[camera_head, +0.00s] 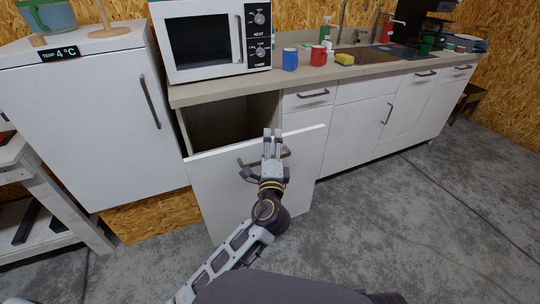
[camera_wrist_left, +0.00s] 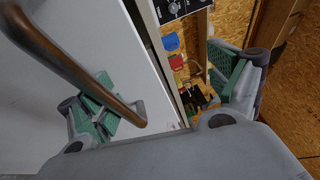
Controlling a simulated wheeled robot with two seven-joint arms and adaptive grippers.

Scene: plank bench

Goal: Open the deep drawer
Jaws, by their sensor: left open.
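The deep drawer (camera_head: 225,190) is the tall white front below the counter, left of the narrower drawers. It stands pulled out, with its dark inside (camera_head: 235,125) showing between front and counter. Its bar handle (camera_head: 246,162) is near the top of the front, partly covered by my left gripper. My left gripper (camera_head: 273,135) is open at the handle, its fingers pointing up toward the front's top edge. In the left wrist view the brown handle (camera_wrist_left: 80,70) runs past the left finger, and the jaws are wide apart. I cannot tell whether they touch it. My right gripper is not visible.
A white microwave (camera_head: 210,40) stands on the counter above the drawer. A white fridge (camera_head: 85,120) is at left. The grey floor (camera_head: 400,220) at right is clear.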

